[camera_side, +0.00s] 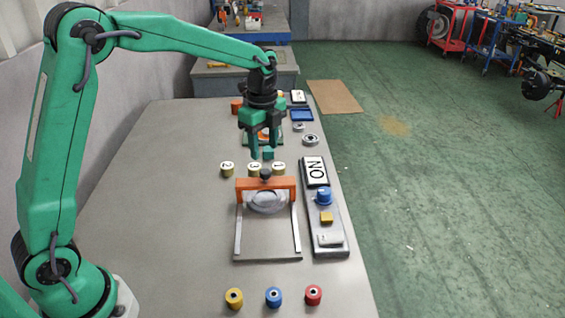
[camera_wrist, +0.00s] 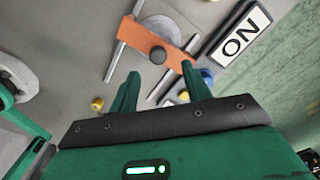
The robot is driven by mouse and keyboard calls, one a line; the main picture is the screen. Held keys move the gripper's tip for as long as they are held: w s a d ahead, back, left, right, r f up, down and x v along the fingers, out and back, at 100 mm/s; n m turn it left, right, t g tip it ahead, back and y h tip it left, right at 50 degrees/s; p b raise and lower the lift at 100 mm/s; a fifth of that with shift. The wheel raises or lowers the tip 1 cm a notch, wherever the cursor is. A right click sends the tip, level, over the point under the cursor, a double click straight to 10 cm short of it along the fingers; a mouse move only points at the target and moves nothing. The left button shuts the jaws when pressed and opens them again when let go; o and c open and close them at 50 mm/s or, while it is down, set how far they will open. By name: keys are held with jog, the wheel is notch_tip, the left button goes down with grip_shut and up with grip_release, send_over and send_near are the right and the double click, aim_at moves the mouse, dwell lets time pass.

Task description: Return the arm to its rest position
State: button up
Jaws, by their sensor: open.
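My green arm reaches from its base at the left out over the grey table (camera_side: 160,200). My gripper (camera_side: 262,153) hangs pointing down above the table, just beyond the orange-barred chassis frame (camera_side: 266,184). Its two fingers are apart with nothing visible between them. In the wrist view my gripper (camera_wrist: 160,72) is open too, and the orange bar with a dark knob (camera_wrist: 157,55) shows beyond the fingertips. The frame has two metal rails and a round grey disc (camera_side: 267,202). The side view does not clearly show the gripper's height above the table.
Numbered cylinders (camera_side: 227,169) stand near the frame's far side. A panel with an ON plate (camera_side: 315,171), blue knob and yellow button lies to its right. Yellow, blue (camera_side: 273,297) and red cylinders stand at the front. The table's left side is clear.

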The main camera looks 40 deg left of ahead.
jog(key=shift+r, duration=0.65)
jog(key=s+r+n+t, duration=0.3)
jog(key=s+r+n, duration=0.55)
jog(key=s, duration=0.45)
jog(key=s+a+f+n+t, duration=0.1)
jog(key=s+n+t, duration=0.1)
jog(key=s+n, duration=0.7)
jog(key=s, duration=0.4)
jog(key=shift+f+t, duration=0.3)
jog(key=shift+f, duration=0.05)
